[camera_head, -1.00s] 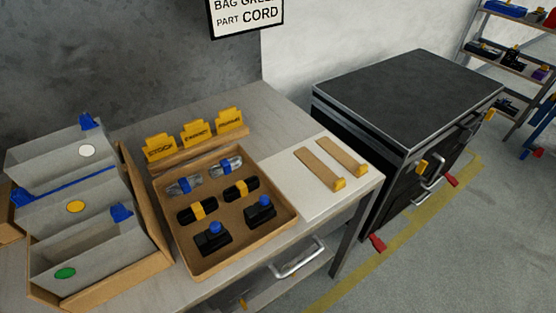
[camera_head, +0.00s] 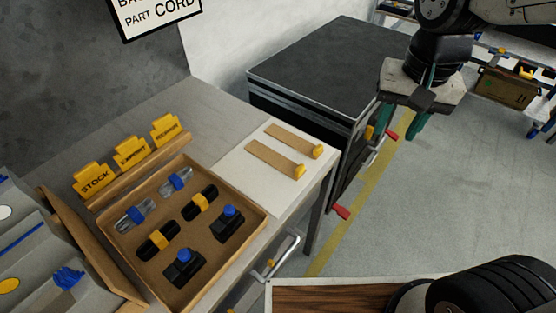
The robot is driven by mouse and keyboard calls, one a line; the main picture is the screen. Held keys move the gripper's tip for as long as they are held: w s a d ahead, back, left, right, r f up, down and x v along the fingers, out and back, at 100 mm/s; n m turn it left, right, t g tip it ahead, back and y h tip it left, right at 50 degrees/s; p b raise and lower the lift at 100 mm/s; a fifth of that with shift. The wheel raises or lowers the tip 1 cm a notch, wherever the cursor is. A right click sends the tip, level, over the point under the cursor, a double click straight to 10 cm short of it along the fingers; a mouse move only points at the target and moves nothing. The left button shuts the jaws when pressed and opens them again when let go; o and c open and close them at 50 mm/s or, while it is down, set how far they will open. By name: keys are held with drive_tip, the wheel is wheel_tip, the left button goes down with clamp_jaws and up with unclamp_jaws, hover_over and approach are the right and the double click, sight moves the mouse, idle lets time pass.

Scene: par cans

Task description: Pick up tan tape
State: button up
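Two flat tan tape strips lie side by side on a white mat (camera_head: 242,170) at the right end of the workbench. The nearer tan strip (camera_head: 270,158) and the farther tan strip (camera_head: 291,140) each have a yellow piece at the right end. My gripper (camera_head: 400,119) hangs at the upper right, to the right of the strips and apart from them. Its green fingers point down with a gap between them, and nothing shows in it. Its grey body hides the upper part of the fingers.
A cardboard tray (camera_head: 256,228) left of the mat holds several clear and black banded items. Yellow tab signs (camera_head: 131,152) stand behind it. Grey bins (camera_head: 30,255) are at the left. A dark cabinet (camera_head: 318,65) stands beyond the bench.

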drive_tip(key=w+a+f+m, duration=0.3)
drive_tip(key=w+a+f, duration=0.4)
drive_tip(key=a+f, duration=0.15)
drive_tip(key=m, duration=0.1)
hover_over(298, 169)
drive_tip(key=shift+g, duration=0.4)
drive_tip(key=f, duration=0.4)
drive_tip(key=w+f, duration=0.1)
drive_tip(key=f, duration=0.1)
drive_tip(key=shift+d, duration=0.15)
drive_tip(key=shift+m, duration=0.3)
drive_tip(key=f, duration=0.5)
drive_tip(key=s+f, duration=0.1)
drive_tip(key=f, duration=0.2)
clamp_jaws()
